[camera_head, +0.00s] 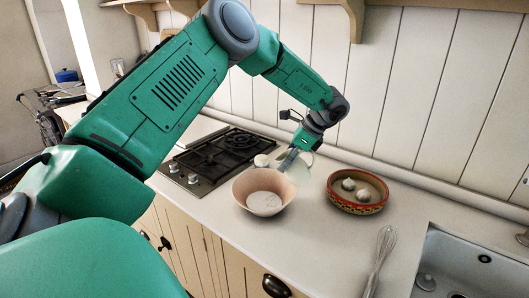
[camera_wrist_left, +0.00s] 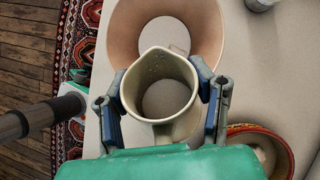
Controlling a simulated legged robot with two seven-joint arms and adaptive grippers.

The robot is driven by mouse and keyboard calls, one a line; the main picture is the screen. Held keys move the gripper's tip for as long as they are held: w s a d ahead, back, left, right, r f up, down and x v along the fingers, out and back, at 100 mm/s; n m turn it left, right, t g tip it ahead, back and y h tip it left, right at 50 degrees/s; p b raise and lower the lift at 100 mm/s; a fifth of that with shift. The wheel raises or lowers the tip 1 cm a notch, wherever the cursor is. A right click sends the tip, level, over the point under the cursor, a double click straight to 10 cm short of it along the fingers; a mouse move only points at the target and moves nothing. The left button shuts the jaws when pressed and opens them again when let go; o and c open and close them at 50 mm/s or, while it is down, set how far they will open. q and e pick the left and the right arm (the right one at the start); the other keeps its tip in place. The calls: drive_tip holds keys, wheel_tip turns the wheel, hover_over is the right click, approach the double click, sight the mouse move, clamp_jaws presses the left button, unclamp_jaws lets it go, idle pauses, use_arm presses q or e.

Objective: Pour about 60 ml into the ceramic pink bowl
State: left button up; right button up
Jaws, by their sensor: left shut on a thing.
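The pink bowl (camera_head: 247,187) stands on the counter in front of the stove. A pale disc shows inside it; I cannot tell whether it is liquid or the bowl's bottom. My left gripper (camera_head: 291,160) is behind the bowl, to its right, shut on a cream jug (camera_head: 301,172), which is partly hidden. In the wrist view, the jug (camera_wrist_left: 188,112) sits between both fingers of the left gripper (camera_wrist_left: 162,100), its spout toward the bowl (camera_wrist_left: 122,40) and overlapping its near rim. A pale round area shows inside the jug. My right gripper is out of view.
A patterned red dish (camera_head: 357,207) with white bulbs stands right of the bowl. A whisk (camera_head: 380,262) lies near the sink (camera_head: 470,265). The gas stove (camera_head: 212,158) is at the left. Bare counter lies in front of the dish.

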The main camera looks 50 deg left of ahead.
sight(306, 165)
use_arm(q)
drive_tip(key=shift+w+d+f+g+y, duration=0.2)
drive_tip(key=shift+d+f+g+y, duration=0.1)
drive_tip(key=shift+d+y, duration=0.1)
drive_tip(key=shift+w+d+r+g+y+b, duration=0.2)
drive_tip(key=shift+w+d+g+y+b, duration=0.2)
drive_tip(key=shift+d+y+b, duration=0.15)
drive_tip(key=shift+w+d+r+g+y+b, duration=0.15)
drive_tip(key=shift+w+d+g+y+b, duration=0.2)
drive_tip(key=shift+y, duration=0.2)
drive_tip(key=d+y+b, duration=0.1)
drive_tip(key=w+g+b, duration=0.1)
drive_tip(key=b, duration=0.1)
drive_tip(key=shift+d+f+y, duration=0.35)
drive_tip(key=shift+f+y, duration=0.05)
drive_tip(key=shift+w+d+g+y+b, duration=0.25)
drive_tip(key=shift+g+b, duration=0.2)
drive_tip(key=shift+b, duration=0.5)
drive_tip(key=shift+w+y+b, duration=0.1)
drive_tip(key=shift+y+b, duration=0.25)
drive_tip(key=shift+b, duration=0.1)
drive_tip(key=shift+d+r, duration=0.1)
drive_tip(key=shift+d, duration=0.05)
